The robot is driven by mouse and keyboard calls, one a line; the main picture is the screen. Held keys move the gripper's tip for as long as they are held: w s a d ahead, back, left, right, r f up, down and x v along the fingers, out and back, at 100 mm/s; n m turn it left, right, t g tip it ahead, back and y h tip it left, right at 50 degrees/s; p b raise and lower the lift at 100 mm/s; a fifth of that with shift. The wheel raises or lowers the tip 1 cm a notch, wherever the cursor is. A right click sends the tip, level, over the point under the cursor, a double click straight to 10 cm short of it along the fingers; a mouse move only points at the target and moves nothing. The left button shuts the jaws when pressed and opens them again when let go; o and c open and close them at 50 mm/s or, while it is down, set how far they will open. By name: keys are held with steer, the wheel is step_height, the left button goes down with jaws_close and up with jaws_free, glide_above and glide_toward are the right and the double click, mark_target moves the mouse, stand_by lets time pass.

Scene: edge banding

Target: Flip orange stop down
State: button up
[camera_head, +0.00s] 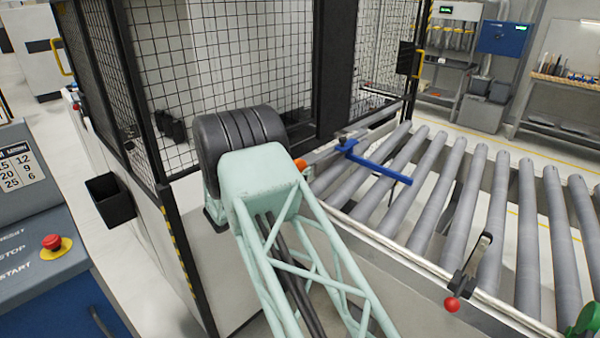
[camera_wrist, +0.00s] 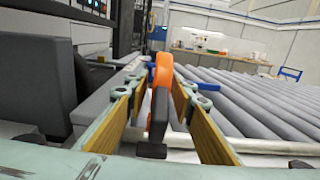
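The orange stop (camera_wrist: 162,75) stands upright in the middle of the wrist view, with a dark lower part. My gripper (camera_wrist: 160,92) is open, with one yellow-padded finger on each side of the stop. Gaps show between the stop and both pads; I cannot tell how far the fingertips reach past it. In the head view, only a small orange part of the stop (camera_head: 300,165) shows at the near left end of the rollers, beside my arm. My arm hides the gripper there.
A grey roller conveyor (camera_head: 430,200) extends to the right, with a blue bar (camera_head: 370,162) across its left end. A red-knobbed lever (camera_head: 453,303) sits on its near rail. A mesh-fenced machine (camera_head: 235,60) stands behind my arm. A control panel (camera_head: 40,230) is at left.

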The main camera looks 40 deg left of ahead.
steer(key=shift+c, duration=0.7)
jaws_close()
